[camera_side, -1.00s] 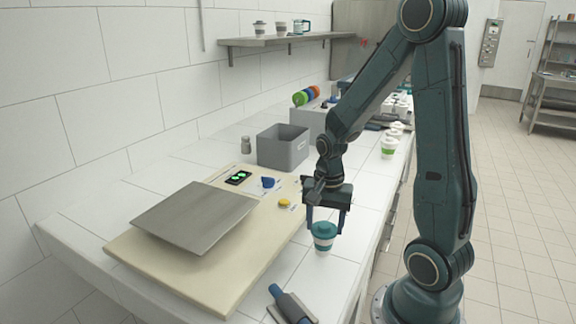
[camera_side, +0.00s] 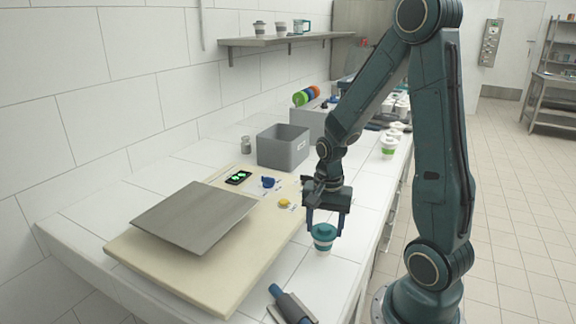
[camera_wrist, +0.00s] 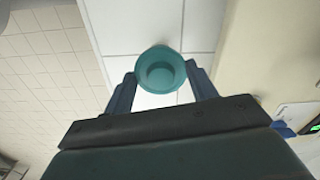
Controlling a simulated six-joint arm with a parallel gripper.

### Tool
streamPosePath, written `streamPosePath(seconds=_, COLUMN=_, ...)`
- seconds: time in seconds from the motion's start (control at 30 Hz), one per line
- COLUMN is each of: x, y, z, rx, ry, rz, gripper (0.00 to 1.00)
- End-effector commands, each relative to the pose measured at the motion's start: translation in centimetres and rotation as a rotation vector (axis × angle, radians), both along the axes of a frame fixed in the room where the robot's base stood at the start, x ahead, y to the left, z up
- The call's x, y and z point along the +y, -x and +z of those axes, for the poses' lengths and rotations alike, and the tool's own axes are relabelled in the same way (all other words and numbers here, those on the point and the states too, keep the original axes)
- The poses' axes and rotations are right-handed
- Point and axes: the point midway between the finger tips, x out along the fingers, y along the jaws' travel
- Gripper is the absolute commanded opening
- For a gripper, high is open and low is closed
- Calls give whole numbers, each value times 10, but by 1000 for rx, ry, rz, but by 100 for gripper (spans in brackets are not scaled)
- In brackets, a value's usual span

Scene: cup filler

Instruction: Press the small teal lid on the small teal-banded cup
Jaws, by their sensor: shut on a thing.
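The small teal lid (camera_side: 324,230) sits at the top of the small teal-banded cup (camera_side: 323,246), between the fingers of my gripper (camera_side: 326,228). The cup stands upright on the white counter. In the wrist view the lid (camera_wrist: 160,70) shows as a round teal disc with a recessed centre, between the tips of my gripper (camera_wrist: 162,85). The gripper is shut on the lid. The lid hides the cup in the wrist view, and I cannot tell whether it is fully seated.
Left of the cup lies a cream board (camera_side: 215,285) with a grey metal plate (camera_side: 195,217). A grey bin (camera_side: 283,147) stands behind. A blue-handled tool (camera_side: 290,305) lies near the front. A green-banded cup (camera_side: 388,147) stands farther back on the counter.

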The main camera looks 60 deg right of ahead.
Motion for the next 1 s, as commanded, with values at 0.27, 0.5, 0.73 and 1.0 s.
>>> streamPosePath(seconds=0.27, x=0, y=0, z=0, rx=1, ry=-1, rz=0, gripper=74)
streamPosePath(seconds=0.5, x=0, y=0, z=0, rx=1, ry=-1, rz=0, gripper=82)
streamPosePath(seconds=0.73, x=0, y=0, z=2, rx=0, ry=0, rz=0, gripper=82)
streamPosePath(seconds=1.0, x=0, y=-1, z=20, rx=-3, ry=1, rz=0, gripper=82)
